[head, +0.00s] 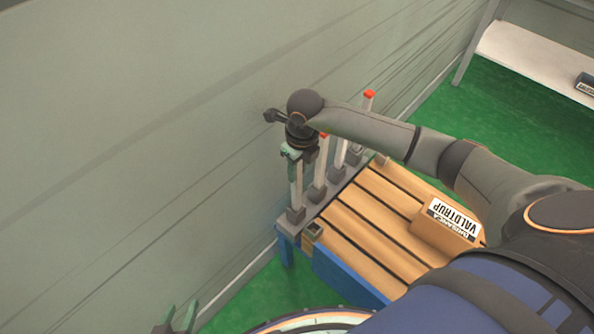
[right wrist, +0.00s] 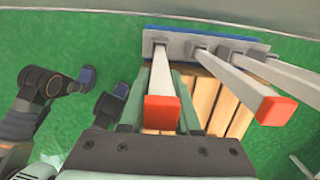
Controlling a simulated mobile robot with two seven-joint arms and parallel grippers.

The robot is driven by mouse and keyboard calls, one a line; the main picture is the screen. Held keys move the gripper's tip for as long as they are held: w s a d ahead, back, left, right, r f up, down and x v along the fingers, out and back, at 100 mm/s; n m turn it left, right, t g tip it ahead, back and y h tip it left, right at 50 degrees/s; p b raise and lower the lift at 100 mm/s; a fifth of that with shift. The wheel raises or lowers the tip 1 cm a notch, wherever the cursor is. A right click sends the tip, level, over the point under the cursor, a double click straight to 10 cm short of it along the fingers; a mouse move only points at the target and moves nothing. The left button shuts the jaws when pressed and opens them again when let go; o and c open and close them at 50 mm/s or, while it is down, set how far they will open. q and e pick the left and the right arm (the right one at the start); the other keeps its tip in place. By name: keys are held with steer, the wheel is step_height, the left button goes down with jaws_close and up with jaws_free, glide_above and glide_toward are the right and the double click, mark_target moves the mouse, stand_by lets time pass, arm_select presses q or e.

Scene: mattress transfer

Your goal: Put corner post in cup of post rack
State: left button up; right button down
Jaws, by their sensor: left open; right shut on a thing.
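My right gripper (head: 299,152) is shut around the upper part of a pale, red-topped corner post (head: 297,188). In the right wrist view the post (right wrist: 161,76) stands between the green fingers of the gripper (right wrist: 160,92). The post is about upright. Its lower end meets the nearest cup of the grey post rack (head: 326,204); how deep it sits I cannot tell. Other posts (head: 320,172) with red tops stand in the cups further along. They show to the right in the right wrist view (right wrist: 237,77). My left gripper (head: 180,318) is open and empty at the bottom left.
The rack runs along the wall side of a slatted wooden pallet (head: 365,215) on a blue frame. A box labelled VALDTRUP (head: 445,228) lies on the slats. An empty-looking socket (head: 314,231) is at the near corner. A white bench (head: 535,62) stands at the far right.

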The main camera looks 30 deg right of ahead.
steer(key=shift+f, duration=0.4)
steer(key=c, duration=0.6)
jaws_free()
steer(key=shift+c, duration=0.2)
